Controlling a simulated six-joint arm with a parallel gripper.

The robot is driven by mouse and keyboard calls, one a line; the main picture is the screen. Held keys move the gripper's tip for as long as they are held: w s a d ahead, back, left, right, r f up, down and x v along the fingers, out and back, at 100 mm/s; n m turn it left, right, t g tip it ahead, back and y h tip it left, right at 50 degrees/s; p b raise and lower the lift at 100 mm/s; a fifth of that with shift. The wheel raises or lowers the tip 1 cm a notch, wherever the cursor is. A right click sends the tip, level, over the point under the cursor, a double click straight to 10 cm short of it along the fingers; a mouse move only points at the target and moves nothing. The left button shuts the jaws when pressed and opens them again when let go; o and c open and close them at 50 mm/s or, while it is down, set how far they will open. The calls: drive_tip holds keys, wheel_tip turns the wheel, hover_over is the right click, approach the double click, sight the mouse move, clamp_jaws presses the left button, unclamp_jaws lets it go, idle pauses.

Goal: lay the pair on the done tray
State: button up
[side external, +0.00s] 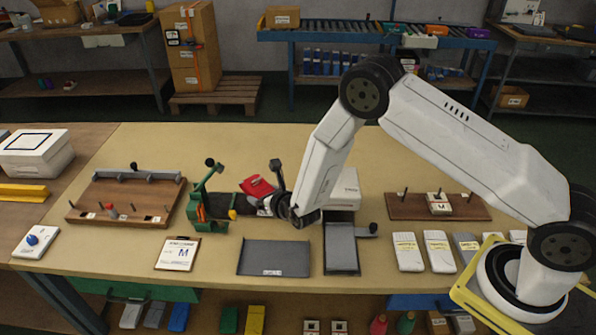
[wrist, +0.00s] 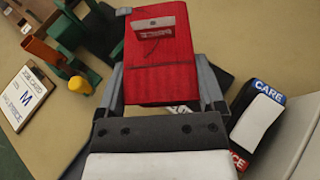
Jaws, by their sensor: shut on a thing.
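The pair (wrist: 160,58) is a folded red bundle with a printed label near its top edge in the wrist view. My gripper (wrist: 163,95) is shut on it, with a grey finger on each side. In the side view the red pair (side external: 257,186) shows left of my wrist, above the table, and my gripper (side external: 262,200) is partly hidden. A flat dark grey tray (side external: 274,258) with a small label on its front edge lies at the table's front, apart from the pair. I cannot read that label, so I cannot confirm it is the done tray.
A green fixture (side external: 208,205) stands left of my gripper. A job card (side external: 178,254) lies at front left. A wooden pegged board (side external: 125,198) is at left.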

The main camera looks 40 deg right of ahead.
drive_tip(key=shift+w+f, duration=0.2)
drive_tip(key=shift+f, duration=0.05)
drive_tip(key=shift+w+a+f, duration=0.1)
drive_tip(key=shift+w+f, duration=0.4)
drive_tip(key=shift+f, duration=1.5)
drive_tip(key=o, duration=1.1)
drive_tip(key=shift+f, duration=0.1)
drive_tip(key=shift+v, duration=3.85)
